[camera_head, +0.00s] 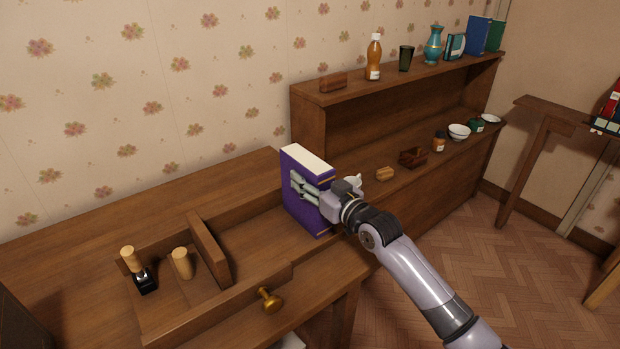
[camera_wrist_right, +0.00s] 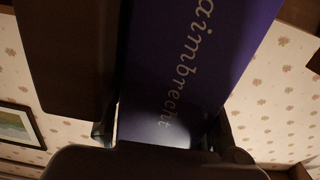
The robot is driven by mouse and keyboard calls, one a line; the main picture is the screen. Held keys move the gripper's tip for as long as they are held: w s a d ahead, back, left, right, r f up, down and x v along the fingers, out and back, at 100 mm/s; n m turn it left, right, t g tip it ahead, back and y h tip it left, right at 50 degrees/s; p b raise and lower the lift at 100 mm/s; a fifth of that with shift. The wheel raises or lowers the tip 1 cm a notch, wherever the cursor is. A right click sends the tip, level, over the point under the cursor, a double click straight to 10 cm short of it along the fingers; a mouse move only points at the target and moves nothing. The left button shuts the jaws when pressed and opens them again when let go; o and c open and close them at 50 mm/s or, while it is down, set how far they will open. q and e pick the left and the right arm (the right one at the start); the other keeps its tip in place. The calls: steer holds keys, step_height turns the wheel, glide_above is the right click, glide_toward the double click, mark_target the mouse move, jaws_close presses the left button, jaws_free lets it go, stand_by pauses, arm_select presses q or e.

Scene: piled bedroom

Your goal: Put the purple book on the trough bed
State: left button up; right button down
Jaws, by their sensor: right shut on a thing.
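The purple book (camera_head: 303,217) stands upright, its pale page edges on top, at the open wooden trough (camera_head: 262,240) on the desk. Whether its lower edge touches the wood I cannot tell. My right gripper (camera_head: 305,188) is shut on the book, with its fingers across the purple cover. In the right wrist view the purple book (camera_wrist_right: 185,65) fills the middle, with pale lettering on it. I cannot tell for certain that this trough is the trough bed. My left gripper is not in view.
A wooden divider (camera_head: 209,248) stands in the trough, left of the book. A black-based stamp (camera_head: 144,281) and a wooden peg (camera_head: 182,263) lie left of it. A brass knob (camera_head: 270,300) is in front. A shelf unit (camera_head: 400,85) with bottles and bowls stands right.

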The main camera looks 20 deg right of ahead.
steer(key=shift+r, duration=0.25)
steer(key=c, duration=1.3)
jaws_free()
steer(key=shift+f, duration=0.25)
steer(key=o, duration=0.4)
steer(key=shift+r, duration=0.15)
steer(key=v, duration=1.2)
steer(key=shift+b, duration=0.4)
steer(key=shift+s, duration=0.1)
